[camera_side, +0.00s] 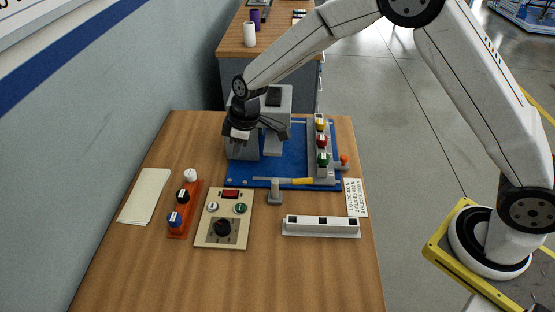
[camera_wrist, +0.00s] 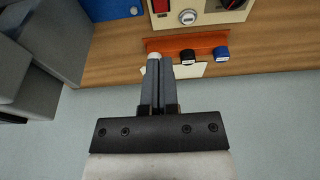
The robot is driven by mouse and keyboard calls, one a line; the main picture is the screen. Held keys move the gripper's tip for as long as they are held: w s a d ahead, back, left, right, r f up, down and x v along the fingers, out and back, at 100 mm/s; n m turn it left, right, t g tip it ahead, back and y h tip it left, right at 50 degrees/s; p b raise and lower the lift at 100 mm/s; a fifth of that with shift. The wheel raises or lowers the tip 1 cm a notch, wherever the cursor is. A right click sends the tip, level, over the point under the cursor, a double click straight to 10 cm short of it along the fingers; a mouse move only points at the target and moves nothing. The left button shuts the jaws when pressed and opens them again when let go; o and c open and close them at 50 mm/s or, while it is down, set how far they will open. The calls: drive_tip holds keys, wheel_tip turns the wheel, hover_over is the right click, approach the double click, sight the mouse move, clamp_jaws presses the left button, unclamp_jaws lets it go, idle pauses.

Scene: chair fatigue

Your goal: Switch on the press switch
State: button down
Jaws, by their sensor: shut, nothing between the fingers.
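Part of the panel shows at the top of the wrist view (camera_wrist: 208,17). In the wrist view my gripper (camera_wrist: 160,60) is shut and empty.
An orange rack (camera_side: 179,232) with white, black and blue knobs stands left of the panel. A blue base (camera_side: 260,182) with grey machine blocks lies beyond it. A white slotted bar (camera_side: 320,233) is at right, pale paper (camera_side: 144,195) at left. The near table is clear.

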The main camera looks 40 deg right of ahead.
drive_tip(key=shift+f, duration=0.1)
idle(0.3)
approach(234, 192)
drive_tip(key=x, duration=0.5)
drive_tip(key=shift+w+a+f, duration=0.1)
drive_tip(key=shift+w+a, duration=0.15)
drive_tip(key=shift+d+f, duration=0.1)
drive_tip(key=shift+f, duration=0.9)
drive_tip(key=shift+s, duration=0.1)
drive_tip(key=shift+d+f, duration=0.1)
drive_tip(key=shift+f, duration=0.2)
drive_tip(key=shift+r, duration=0.1)
drive_tip(key=shift+w+a+r, duration=0.3)
drive_tip(key=shift+w+a, duration=0.15)
drive_tip(key=shift+a, duration=0.05)
